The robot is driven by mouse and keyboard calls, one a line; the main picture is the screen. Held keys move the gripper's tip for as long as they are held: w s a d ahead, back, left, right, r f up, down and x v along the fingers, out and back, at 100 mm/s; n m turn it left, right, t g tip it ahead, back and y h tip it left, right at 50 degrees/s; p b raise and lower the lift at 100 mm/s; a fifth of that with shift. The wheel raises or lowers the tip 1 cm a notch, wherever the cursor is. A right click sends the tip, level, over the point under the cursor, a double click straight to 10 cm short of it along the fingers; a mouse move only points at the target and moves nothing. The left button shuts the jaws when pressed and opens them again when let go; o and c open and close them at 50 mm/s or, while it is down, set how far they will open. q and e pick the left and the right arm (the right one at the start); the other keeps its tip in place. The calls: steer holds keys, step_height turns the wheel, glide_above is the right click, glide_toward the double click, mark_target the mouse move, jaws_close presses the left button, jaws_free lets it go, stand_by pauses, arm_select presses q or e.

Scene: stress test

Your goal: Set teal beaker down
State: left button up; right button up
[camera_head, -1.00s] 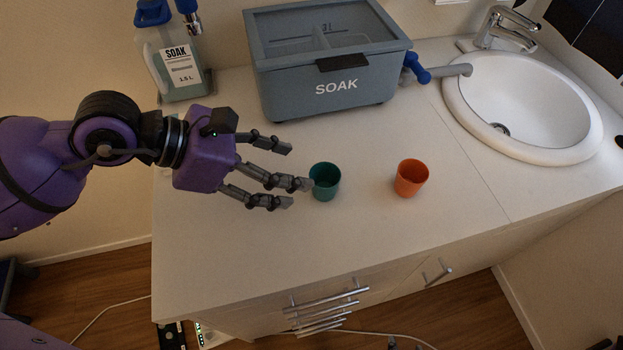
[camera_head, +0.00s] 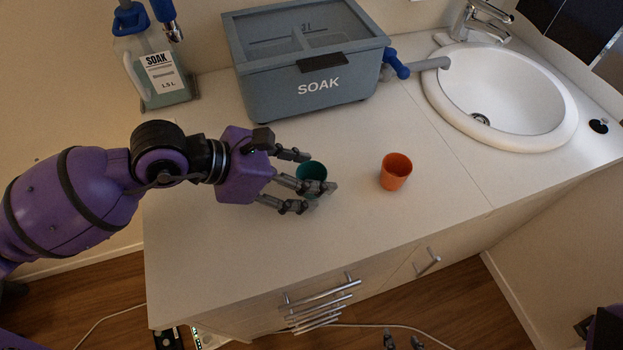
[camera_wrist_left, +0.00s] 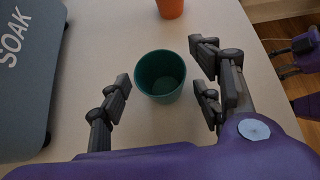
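The teal beaker (camera_head: 311,172) stands upright on the white counter (camera_head: 250,260), with its open mouth up. In the head view my left gripper (camera_head: 308,182) reaches around it from the left, and its fingers hide part of the beaker's side. In the left wrist view the teal beaker (camera_wrist_left: 160,76) sits between the spread fingers of my left gripper (camera_wrist_left: 163,85). A gap shows between the fingers and the beaker on both sides there, so the gripper is open. My right gripper (camera_head: 402,342) shows only as small dark fingertips at the bottom edge.
An orange beaker (camera_head: 395,172) stands right of the teal one. A grey SOAK tub (camera_head: 310,88) with a blue-handled tap is behind, and a SOAK bottle (camera_head: 158,75) stands back left. A sink (camera_head: 505,95) is at the right. The counter's front left is clear.

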arm_select(q)
steer(key=c, duration=1.1)
arm_select(e)
steer(key=shift+w, duration=0.1)
arm_select(q)
steer(key=shift+r, duration=0.1)
steer(key=shift+r, duration=0.3)
steer(key=shift+c, duration=1.2)
step_height(320, 180, up, 2)
steer(key=shift+r, duration=0.1)
jaws_close()
steer(key=s+a+r+p, duration=0.4)
steer(key=s+r+p, duration=0.6)
steer(key=s, duration=0.3)
arm_select(e)
steer(key=w+a+r+t, duration=0.1)
steer(key=w+r, duration=0.2)
steer(key=r, duration=0.7)
steer(key=shift+w+r, duration=0.2)
